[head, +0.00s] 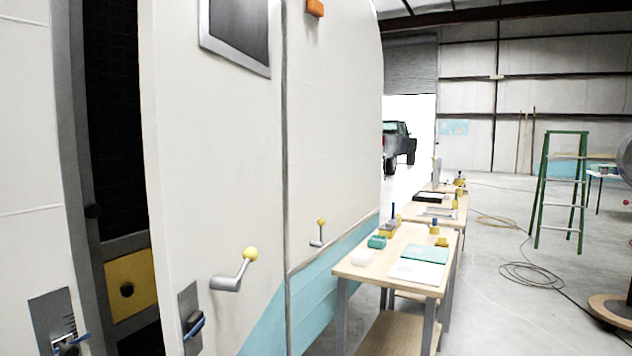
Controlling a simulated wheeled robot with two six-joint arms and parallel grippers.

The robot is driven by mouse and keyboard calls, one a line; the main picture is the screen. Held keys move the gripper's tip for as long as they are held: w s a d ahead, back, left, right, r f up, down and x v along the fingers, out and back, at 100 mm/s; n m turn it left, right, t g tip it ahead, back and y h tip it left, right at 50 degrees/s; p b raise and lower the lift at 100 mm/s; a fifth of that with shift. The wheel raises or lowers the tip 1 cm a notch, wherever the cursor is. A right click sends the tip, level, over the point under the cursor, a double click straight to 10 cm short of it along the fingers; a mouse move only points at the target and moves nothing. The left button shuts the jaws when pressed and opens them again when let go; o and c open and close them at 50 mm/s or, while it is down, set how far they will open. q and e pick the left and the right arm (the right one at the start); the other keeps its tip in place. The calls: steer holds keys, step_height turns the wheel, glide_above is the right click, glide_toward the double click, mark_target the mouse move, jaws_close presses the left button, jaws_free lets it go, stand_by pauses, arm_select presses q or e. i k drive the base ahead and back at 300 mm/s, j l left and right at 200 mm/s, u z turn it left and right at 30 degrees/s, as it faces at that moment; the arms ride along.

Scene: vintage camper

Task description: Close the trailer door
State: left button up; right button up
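The white trailer door (205,175), with a grey-framed window (238,32) near its top, stands ajar. A tall dark gap lies between its left edge and the grey door frame (90,235). A grey handle with a yellow knob (250,254) sticks out from the door's lower part. A grey latch plate with a dark and blue piece (193,322) sits at the door's lower left edge. A similar plate (50,318) sits on the trailer wall left of the gap, cut off by the picture's bottom. Neither of my grippers shows in the head view.
A second yellow-knobbed handle (319,232) is on the trailer side right of the door. Wooden worktables (350,269) with small items stand close along the trailer. A green ladder (537,195) and cables (535,275) are on the open floor at right.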

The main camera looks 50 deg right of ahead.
mark_target(211, 76)
steer(key=z, duration=1.1)
